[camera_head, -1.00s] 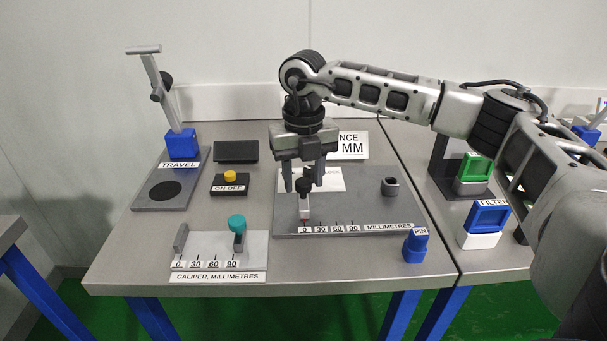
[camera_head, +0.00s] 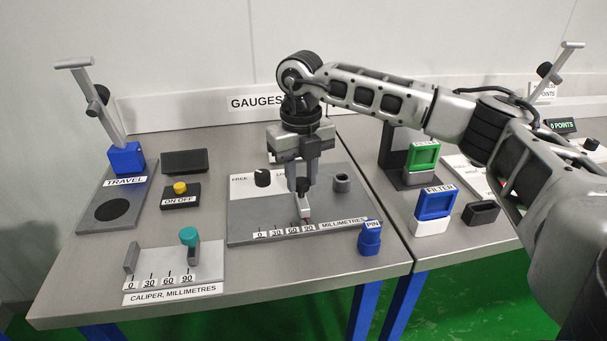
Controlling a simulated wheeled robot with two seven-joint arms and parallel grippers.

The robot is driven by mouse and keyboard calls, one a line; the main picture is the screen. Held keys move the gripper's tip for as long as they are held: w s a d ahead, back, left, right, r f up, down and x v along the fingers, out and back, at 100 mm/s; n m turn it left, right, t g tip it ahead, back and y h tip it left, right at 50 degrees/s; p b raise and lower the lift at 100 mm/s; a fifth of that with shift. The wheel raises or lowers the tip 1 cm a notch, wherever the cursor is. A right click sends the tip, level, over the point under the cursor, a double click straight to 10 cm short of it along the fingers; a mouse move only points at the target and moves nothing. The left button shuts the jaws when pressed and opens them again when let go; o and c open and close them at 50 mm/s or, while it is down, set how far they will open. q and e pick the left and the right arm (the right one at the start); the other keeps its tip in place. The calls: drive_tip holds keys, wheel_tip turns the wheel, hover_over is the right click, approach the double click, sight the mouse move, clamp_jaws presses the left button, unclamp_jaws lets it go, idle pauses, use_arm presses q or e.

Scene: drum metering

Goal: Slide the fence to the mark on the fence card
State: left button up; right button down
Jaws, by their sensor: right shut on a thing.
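The fence (camera_head: 305,207) is a small light slider with a black knob on the grey scale plate (camera_head: 240,217). Its red-marked front end stands close to the 90 mark on the MILLIMETRES scale (camera_head: 308,229); I cannot tell whether it is exactly on it. My right gripper (camera_head: 303,187) points down, shut on the fence's black knob. The fence card behind the gripper is almost wholly hidden, so its number cannot be read. My left gripper is not in view.
A black knob (camera_head: 262,178) on the FREE/LOCK panel and a grey ring (camera_head: 342,183) flank my gripper. The blue PIN block (camera_head: 369,239) stands at the plate's right front. The caliper (camera_head: 188,239) lies at the front left.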

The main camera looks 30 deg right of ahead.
sight(302, 181)
drive_tip(key=c, duration=1.1)
unclamp_jaws()
use_arm(q)
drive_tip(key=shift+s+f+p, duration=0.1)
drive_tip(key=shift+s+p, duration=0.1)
drive_tip(key=shift+p, duration=0.15)
use_arm(e)
wheel_tip(302, 181, up, 16)
